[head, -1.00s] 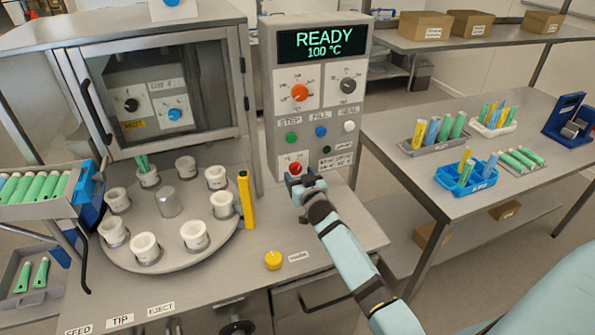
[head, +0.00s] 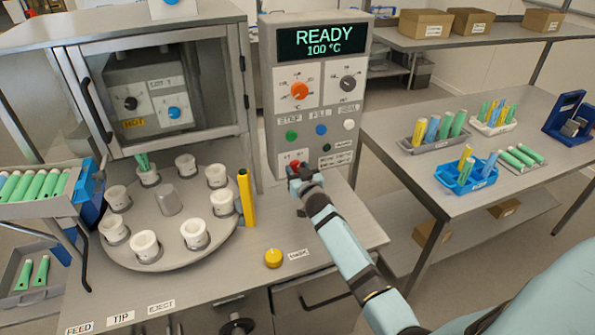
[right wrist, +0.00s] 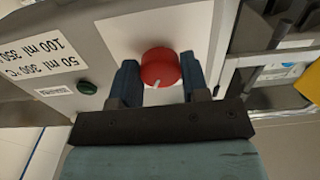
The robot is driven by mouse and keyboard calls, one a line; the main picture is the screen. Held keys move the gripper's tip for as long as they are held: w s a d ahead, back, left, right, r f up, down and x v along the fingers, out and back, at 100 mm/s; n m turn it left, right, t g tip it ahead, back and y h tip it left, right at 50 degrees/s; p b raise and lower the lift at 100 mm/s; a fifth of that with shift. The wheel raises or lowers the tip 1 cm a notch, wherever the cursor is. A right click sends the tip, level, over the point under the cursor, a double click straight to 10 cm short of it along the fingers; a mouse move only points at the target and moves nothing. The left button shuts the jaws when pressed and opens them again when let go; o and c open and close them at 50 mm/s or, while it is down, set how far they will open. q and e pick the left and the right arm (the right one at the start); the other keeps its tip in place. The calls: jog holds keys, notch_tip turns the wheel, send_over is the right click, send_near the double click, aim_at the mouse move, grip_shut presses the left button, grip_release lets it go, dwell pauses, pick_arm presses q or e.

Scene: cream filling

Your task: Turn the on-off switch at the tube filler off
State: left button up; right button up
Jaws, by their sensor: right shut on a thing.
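The on-off switch is a red round knob (head: 294,163) low on the front panel of the tube filler (head: 352,92). In the right wrist view the red knob (right wrist: 160,66) shows a white pointer mark, which points down and slightly left in that picture. My right gripper (head: 299,171) is at the knob, with one blue finger on each side, shut on it. In the head view the gripper hides much of the knob and part of its label. The display reads READY and 100 °C. My left gripper is not in view.
Green, blue and white buttons (head: 321,130) sit just above the knob; a small dark green button (right wrist: 88,87) is beside it. A turntable with white cups (head: 168,250) and a yellow upright piece (head: 246,200) stand left. A yellow button (head: 273,258) is on the front surface.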

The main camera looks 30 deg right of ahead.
jog(key=n+b, duration=0.2)
jog(key=n, duration=0.9)
jog(key=shift+d+n, duration=0.1)
jog(key=shift+n, duration=0.2)
dwell(0.6)
jog(key=o, duration=0.9)
jog(key=b+v, duration=0.2)
jog(key=v, duration=1.2)
jog(key=shift+d, duration=0.1)
